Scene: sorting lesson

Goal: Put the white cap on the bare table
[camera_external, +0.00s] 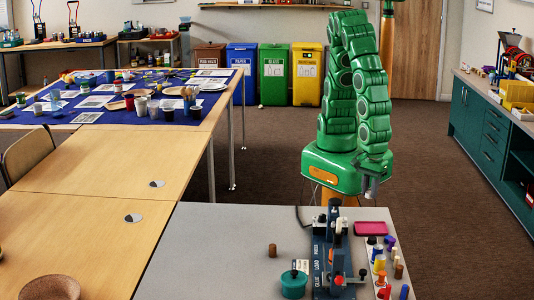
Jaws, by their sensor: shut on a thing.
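My gripper (371,193) hangs pointing down from the green arm, above the far right part of the grey table (215,245). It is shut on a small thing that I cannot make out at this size. I cannot clearly pick out a white cap anywhere. Several small bottles and caps in purple, yellow, blue, red and brown stand on a pale strip (371,290) at the table's right, in front of my gripper. The left part of the grey table is bare.
A dark blue press-like device (327,250) stands left of the bottles. A pink-red tray (371,228) lies behind them. A teal round container (293,285) and a small brown cylinder (272,250) stand left of the device. Wooden tables (110,175) adjoin at the left.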

